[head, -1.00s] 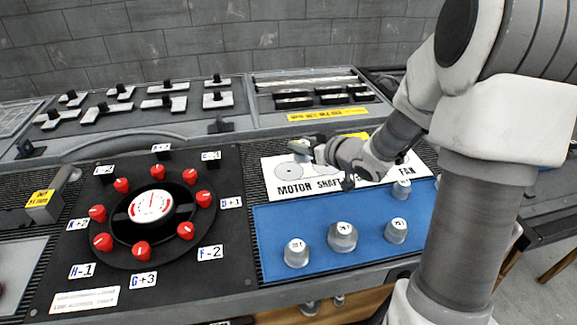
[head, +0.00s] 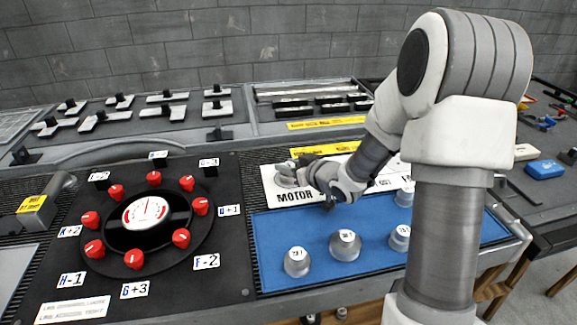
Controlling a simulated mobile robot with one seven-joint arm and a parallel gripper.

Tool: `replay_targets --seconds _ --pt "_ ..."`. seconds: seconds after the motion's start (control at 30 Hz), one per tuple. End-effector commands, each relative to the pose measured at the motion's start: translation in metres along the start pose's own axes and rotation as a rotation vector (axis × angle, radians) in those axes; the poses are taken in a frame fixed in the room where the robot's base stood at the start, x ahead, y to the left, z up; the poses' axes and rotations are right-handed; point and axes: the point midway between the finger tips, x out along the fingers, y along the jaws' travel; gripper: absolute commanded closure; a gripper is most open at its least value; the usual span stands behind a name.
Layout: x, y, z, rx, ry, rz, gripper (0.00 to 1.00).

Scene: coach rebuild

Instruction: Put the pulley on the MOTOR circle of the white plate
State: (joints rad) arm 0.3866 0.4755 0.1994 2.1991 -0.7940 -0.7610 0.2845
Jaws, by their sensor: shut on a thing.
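The white plate (head: 270,192) lies behind the blue mat, with the word MOTOR readable at its left end. My gripper (head: 291,169) is at that left end, low over the MOTOR circle. It is shut on a grey pulley (head: 286,180), which is small and partly hidden by the fingers. The pulley covers most of the circle, and I cannot tell whether it touches the plate. My arm hides much of the plate's middle and right.
Several grey labelled pulleys stand on the blue mat (head: 270,232), including one at the front left (head: 297,263) and a larger one (head: 345,246). A black dial panel (head: 225,270) with red knobs is at left. A yellow label strip (head: 325,148) lies behind the plate.

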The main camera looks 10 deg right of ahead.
Motion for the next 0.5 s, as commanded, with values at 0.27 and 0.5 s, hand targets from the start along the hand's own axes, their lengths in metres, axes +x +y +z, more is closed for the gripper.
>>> replay_targets --seconds 0.27,0.5 --pt "0.0008 -0.0001 0.0023 0.000 -0.001 0.000 0.32" --pt "0.0005 -0.0001 0.0016 0.000 0.000 0.000 0.32"
